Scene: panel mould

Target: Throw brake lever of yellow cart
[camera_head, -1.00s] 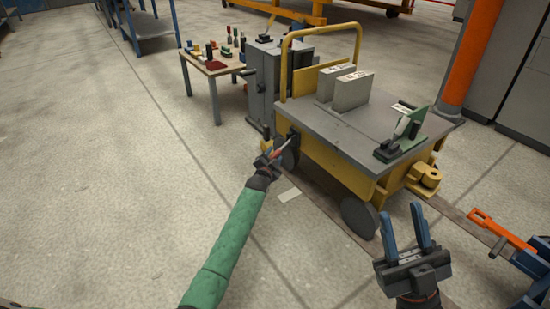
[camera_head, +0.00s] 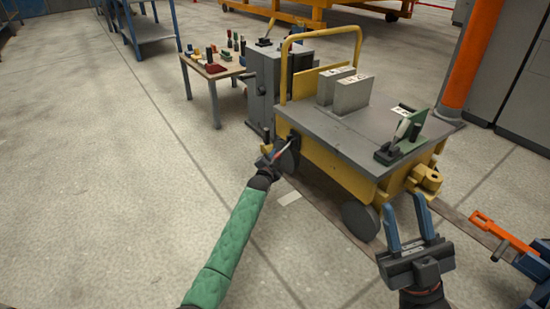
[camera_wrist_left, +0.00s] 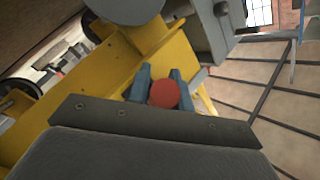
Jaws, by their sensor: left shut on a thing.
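The yellow cart (camera_head: 328,172) stands in the middle of the head view, with a grey top and a yellow push handle. Its brake lever (camera_head: 280,151) is on the near left end, by a dark wheel. My left gripper (camera_head: 268,161) is at the lever's lower end. In the left wrist view the lever's round red knob (camera_wrist_left: 163,94) sits between the blue fingers of my left gripper (camera_wrist_left: 160,88), which are closed on it. My right gripper (camera_head: 408,222) is open and empty, in front of the cart's right end.
Two grey blocks (camera_head: 350,93) and a green clamp-like device (camera_head: 401,138) are on the cart top. A grey cabinet (camera_head: 268,88) and a small table (camera_head: 212,67) with several items stand behind. An orange tool (camera_head: 502,230) is at right. Floor at left is clear.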

